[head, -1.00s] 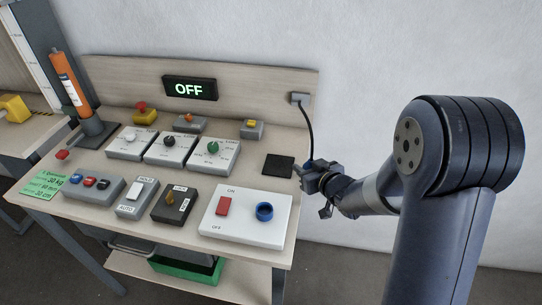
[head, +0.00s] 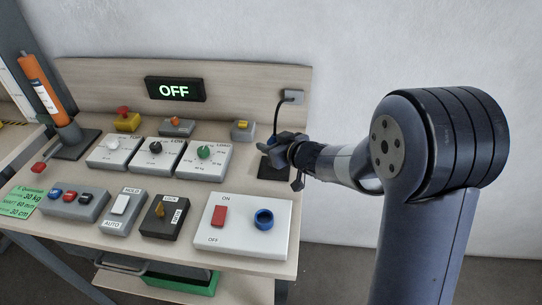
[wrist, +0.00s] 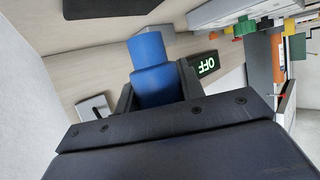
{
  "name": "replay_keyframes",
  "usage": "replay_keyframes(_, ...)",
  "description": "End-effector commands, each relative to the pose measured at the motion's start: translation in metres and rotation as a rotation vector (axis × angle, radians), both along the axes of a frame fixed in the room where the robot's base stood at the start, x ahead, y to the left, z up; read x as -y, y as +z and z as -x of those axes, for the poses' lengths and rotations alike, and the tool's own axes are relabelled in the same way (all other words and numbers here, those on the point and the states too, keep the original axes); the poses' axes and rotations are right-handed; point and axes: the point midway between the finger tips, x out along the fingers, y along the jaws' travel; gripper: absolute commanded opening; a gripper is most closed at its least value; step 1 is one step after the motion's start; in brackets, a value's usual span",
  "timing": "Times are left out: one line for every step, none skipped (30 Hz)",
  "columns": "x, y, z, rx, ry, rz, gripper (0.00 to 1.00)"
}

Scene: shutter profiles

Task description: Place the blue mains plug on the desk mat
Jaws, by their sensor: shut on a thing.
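My gripper (head: 268,147) is shut on the blue mains plug (wrist: 152,72), which sits between the two fingers in the wrist view. In the head view the gripper largely hides the plug. The dark, square desk mat (head: 275,173) lies on the right part of the bench top, and my gripper is over its back part, partly covering it. The mat also shows as a dark patch at the top of the wrist view (wrist: 105,7). Whether the plug touches the mat cannot be told.
A black cable (head: 278,118) runs from a grey wall socket (head: 292,96) down to my gripper. A white panel (head: 240,226) with a red switch and blue ring stands in front of the mat. Grey dial boxes (head: 204,158) stand to its left. An OFF display (head: 174,89) is on the back board.

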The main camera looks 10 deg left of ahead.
Motion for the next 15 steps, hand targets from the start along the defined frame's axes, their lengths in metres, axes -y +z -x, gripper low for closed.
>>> replay_keyframes(0.000,-0.011,0.000,-0.003,0.001,0.001,0.14)
replay_keyframes(0.000,-0.016,0.000,-0.004,0.000,0.001,0.14)
replay_keyframes(0.000,-0.022,0.000,-0.004,0.001,0.001,0.14)
replay_keyframes(0.000,-0.026,0.000,-0.003,0.000,0.000,0.14)
replay_keyframes(0.000,-0.028,0.000,-0.003,0.000,0.000,0.14)
replay_keyframes(0.000,-0.031,0.000,-0.002,0.000,0.001,0.14)
replay_keyframes(0.000,-0.032,0.000,-0.001,0.000,0.001,0.14)
replay_keyframes(0.000,-0.033,0.000,-0.001,0.000,0.001,0.14)
replay_keyframes(0.000,-0.032,0.000,0.000,0.000,0.000,0.14)
replay_keyframes(0.000,-0.032,0.000,0.000,0.000,0.000,0.14)
replay_keyframes(0.000,-0.032,0.000,0.000,0.000,0.000,0.14)
replay_keyframes(0.000,-0.031,0.000,0.000,0.000,0.000,0.14)
replay_keyframes(0.000,-0.031,0.000,0.000,0.000,0.000,0.14)
replay_keyframes(0.000,-0.031,0.000,0.000,0.000,0.000,0.14)
replay_keyframes(0.000,-0.032,0.000,0.000,0.000,0.000,0.14)
